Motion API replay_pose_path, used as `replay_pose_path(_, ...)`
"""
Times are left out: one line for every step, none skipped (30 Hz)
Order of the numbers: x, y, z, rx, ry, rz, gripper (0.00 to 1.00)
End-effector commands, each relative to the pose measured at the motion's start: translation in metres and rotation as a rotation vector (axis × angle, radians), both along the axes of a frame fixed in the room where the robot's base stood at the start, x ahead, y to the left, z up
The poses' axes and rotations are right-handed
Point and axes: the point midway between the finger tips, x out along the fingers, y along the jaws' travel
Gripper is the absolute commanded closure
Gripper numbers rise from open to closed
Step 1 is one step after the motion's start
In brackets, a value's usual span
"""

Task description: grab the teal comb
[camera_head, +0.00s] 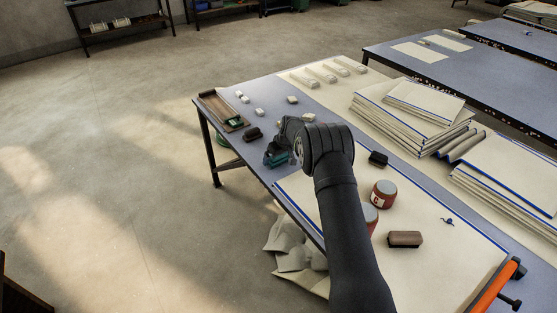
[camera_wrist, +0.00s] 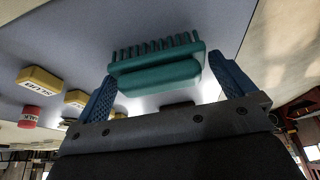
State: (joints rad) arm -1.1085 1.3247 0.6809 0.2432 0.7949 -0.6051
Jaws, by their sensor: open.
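The teal comb (camera_wrist: 156,68) lies on the blue-grey table top in the wrist view, its row of teeth toward the top of the picture. My gripper (camera_wrist: 163,70) is open, with one blue textured finger on each side of the comb. In the head view the comb is mostly hidden at my gripper (camera_head: 280,153), near the table's left edge.
A wooden tray (camera_head: 213,108) and a dark block (camera_head: 253,134) are near the left corner. Red-brown jars (camera_head: 384,193) and a brown brush-like block (camera_head: 405,239) lie right of my arm. Folded cloth stacks (camera_head: 401,124) stand farther right. Yellow blocks (camera_wrist: 39,78) show in the wrist view.

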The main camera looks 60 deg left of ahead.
Motion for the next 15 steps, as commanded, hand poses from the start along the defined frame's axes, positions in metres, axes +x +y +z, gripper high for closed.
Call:
replay_pose_path(0.0000,0.0000,0.0002,0.000,0.000,0.000,0.00)
replay_pose_path(0.0000,0.0000,0.0002,0.000,0.000,0.000,0.00)
replay_pose_path(0.0000,-0.0001,0.0002,0.000,0.000,0.000,0.04)
replay_pose_path(0.0000,-0.0001,0.0003,0.000,0.000,0.000,0.10)
replay_pose_path(0.0000,0.0000,0.0003,0.000,0.000,0.000,0.16)
replay_pose_path(0.0000,-0.0001,0.0003,0.000,0.000,0.000,0.24)
replay_pose_path(0.0000,-0.0001,0.0003,0.000,0.000,0.000,0.29)
replay_pose_path(0.0000,-0.0001,0.0004,0.000,0.000,0.000,0.33)
replay_pose_path(0.0001,0.0000,0.0005,0.000,0.000,0.000,0.33)
replay_pose_path(0.0001,0.0000,0.0005,0.000,0.000,0.000,0.33)
replay_pose_path(0.0001,0.0000,0.0006,0.000,0.000,0.000,0.33)
replay_pose_path(0.0001,0.0000,0.0006,0.000,0.000,0.000,0.33)
replay_pose_path(0.0001,0.0000,0.0006,0.000,0.000,0.000,0.33)
replay_pose_path(0.0001,0.0000,0.0007,0.000,0.000,0.000,0.33)
replay_pose_path(0.0001,0.0000,0.0011,0.001,0.000,0.000,0.33)
